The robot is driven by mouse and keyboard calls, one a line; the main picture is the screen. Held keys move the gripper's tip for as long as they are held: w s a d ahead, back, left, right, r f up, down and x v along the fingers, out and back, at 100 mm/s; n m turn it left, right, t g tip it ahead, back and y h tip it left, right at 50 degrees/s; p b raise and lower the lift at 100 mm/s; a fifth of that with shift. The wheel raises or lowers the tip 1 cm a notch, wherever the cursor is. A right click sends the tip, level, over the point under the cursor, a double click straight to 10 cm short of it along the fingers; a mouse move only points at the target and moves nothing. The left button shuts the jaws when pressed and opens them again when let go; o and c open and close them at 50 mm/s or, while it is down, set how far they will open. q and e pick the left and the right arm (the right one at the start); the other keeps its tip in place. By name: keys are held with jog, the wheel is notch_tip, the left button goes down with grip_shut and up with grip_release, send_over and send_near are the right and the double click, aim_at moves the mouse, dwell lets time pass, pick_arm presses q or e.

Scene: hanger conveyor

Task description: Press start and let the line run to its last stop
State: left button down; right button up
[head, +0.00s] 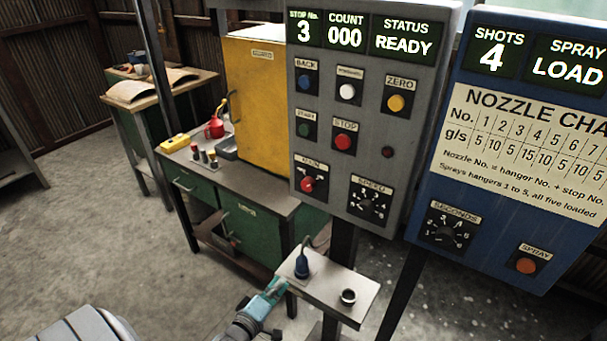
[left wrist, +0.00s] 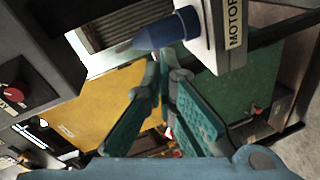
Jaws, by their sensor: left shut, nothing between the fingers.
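The grey control panel (head: 360,140) shows stop 3, count 000 and status READY. Its green start button (head: 304,130) sits left of the red stop button (head: 343,142). A red main switch (head: 307,184) and a speed dial (head: 373,203) are below. My left gripper (head: 281,285) is shut and empty, below the panel and just left of a small shelf. In the left wrist view its teal fingertips (left wrist: 162,72) meet beneath a blue plug (left wrist: 166,29) by a MOTOR label, apart or touching I cannot tell. My right gripper is not in view.
The small shelf (head: 330,295) holds the blue plug (head: 302,265) and a round socket (head: 348,296). A blue panel (head: 480,240) at right reads shots 4, spray LOAD. A green workbench (head: 245,225) with a yellow cabinet (head: 262,100) stands behind. Floor at left is clear.

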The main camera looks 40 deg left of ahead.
pick_arm(q)
jog(key=w+r+n+t+p, duration=0.35)
jog(key=r+n+t, duration=0.2)
jog(key=r, duration=1.35)
jog(key=n+t+y+p, duration=0.1)
jog(key=n+t+p, duration=0.1)
jog(key=n+t, duration=0.55)
send_near(304, 131)
jog(key=s+r+n+g, duration=0.1)
jog(key=s+r+g, duration=0.1)
jog(key=s+r, duration=0.6)
jog(key=shift+w+d, duration=0.2)
jog(key=shift+w, duration=0.05)
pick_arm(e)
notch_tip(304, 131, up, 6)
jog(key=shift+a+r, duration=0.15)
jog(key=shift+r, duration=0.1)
pick_arm(q)
jog(key=shift+w, duration=0.1)
jog(key=w+b, duration=0.5)
jog(key=w, duration=0.3)
jog(key=shift+w, duration=0.35)
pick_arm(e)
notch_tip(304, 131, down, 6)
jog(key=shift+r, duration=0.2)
pick_arm(q)
jog(key=shift+a+f, duration=0.1)
